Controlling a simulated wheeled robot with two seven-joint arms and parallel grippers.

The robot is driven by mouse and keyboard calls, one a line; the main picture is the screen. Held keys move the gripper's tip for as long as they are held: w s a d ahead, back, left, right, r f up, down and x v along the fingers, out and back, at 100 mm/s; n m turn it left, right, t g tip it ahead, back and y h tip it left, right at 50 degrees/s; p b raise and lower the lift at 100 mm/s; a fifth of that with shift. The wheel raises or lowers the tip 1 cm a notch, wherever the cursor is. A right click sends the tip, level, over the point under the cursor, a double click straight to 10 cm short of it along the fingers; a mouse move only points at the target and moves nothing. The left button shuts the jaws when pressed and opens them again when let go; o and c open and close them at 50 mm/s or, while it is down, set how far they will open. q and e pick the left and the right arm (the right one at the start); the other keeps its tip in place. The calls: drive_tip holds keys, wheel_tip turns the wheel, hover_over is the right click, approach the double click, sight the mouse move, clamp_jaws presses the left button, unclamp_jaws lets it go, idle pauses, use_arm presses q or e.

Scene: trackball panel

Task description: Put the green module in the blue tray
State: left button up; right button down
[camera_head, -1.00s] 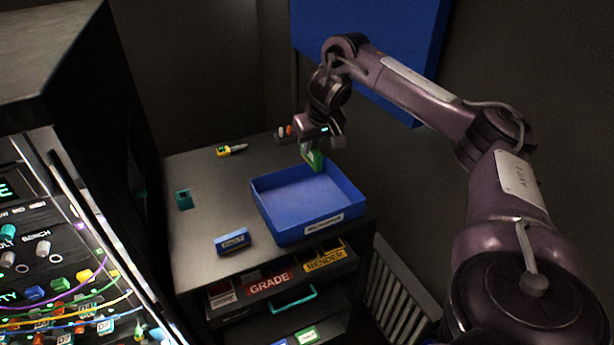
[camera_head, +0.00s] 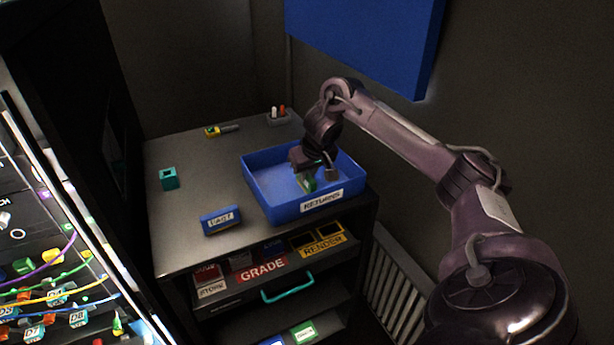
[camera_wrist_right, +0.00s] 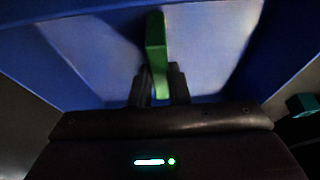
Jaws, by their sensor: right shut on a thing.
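The blue tray (camera_head: 262,184) with a RETURNS label stands on the grey cabinet top in the head view. My right gripper (camera_head: 309,184) reaches down inside the tray, near its right front part. It is shut on the green module (camera_head: 308,185), which shows as a small green patch below the jaws. In the right wrist view the green module (camera_wrist_right: 156,52) stands between the two dark fingers (camera_wrist_right: 158,90), with the blue tray's walls (camera_wrist_right: 60,70) around it. I cannot tell whether the module touches the tray floor. My left gripper is not in view.
A blue labelled block (camera_head: 221,220), a teal cube (camera_head: 169,178), a yellow-tipped tool (camera_head: 213,131) and a small holder (camera_head: 278,117) stand on the cabinet top (camera_head: 200,245). Shelves with labelled bins (camera_head: 262,270) lie below. A cabled panel (camera_head: 50,290) is at left.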

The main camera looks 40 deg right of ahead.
drive_tip(key=shift+s, duration=0.1)
drive_tip(key=c, duration=1.8)
unclamp_jaws()
drive_tip(key=shift+f, duration=0.15)
drive_tip(key=o, duration=0.4)
drive_tip(key=shift+r, duration=0.2)
drive_tip(key=p+v, duration=0.6)
drive_tip(key=v, duration=0.6)
drive_tip(key=shift+a, duration=0.1)
